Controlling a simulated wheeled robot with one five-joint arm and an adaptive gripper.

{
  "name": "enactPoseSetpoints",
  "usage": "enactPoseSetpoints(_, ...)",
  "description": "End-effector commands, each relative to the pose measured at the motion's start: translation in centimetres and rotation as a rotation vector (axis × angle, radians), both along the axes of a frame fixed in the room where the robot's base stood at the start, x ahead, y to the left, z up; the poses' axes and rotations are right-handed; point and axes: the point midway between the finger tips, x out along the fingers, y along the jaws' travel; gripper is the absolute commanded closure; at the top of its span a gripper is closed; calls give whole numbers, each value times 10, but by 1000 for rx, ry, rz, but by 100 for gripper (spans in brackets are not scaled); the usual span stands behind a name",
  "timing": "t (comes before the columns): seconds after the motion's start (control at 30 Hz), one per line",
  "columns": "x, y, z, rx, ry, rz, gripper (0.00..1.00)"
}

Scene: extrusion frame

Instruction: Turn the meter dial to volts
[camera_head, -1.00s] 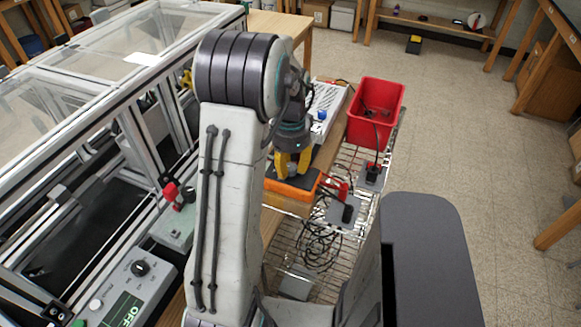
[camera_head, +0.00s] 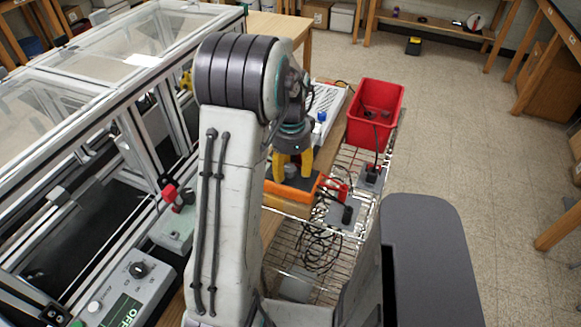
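The orange meter (camera_head: 289,198) with a dark top lies on the bench behind my arm. A small grey dial (camera_head: 291,171) shows on it between the yellow fingers of my gripper (camera_head: 292,174). My gripper points down over the meter. Its fingers are spread, one on each side of the dial, with a visible gap between them. I cannot tell whether a fingertip touches the dial or the meter. The dial's markings and pointer are too small to read, and my arm covers the meter's left side.
A red bin (camera_head: 375,112) stands on the wire rack (camera_head: 320,238), with cables and grey adapters near the meter. The metal-framed enclosure (camera_head: 128,65) fills the left. A control box (camera_head: 132,287) reading "OFF" is at front left. Open floor lies to the right.

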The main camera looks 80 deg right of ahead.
Motion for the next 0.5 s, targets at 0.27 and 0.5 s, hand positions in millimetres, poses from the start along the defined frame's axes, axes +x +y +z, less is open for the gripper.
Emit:
enactPoseSetpoints(0.27, 0, -1, 1, -2, 0, 1, 43)
enactPoseSetpoints(0.5, 0, -2, 17, -7, 0, 1, 43)
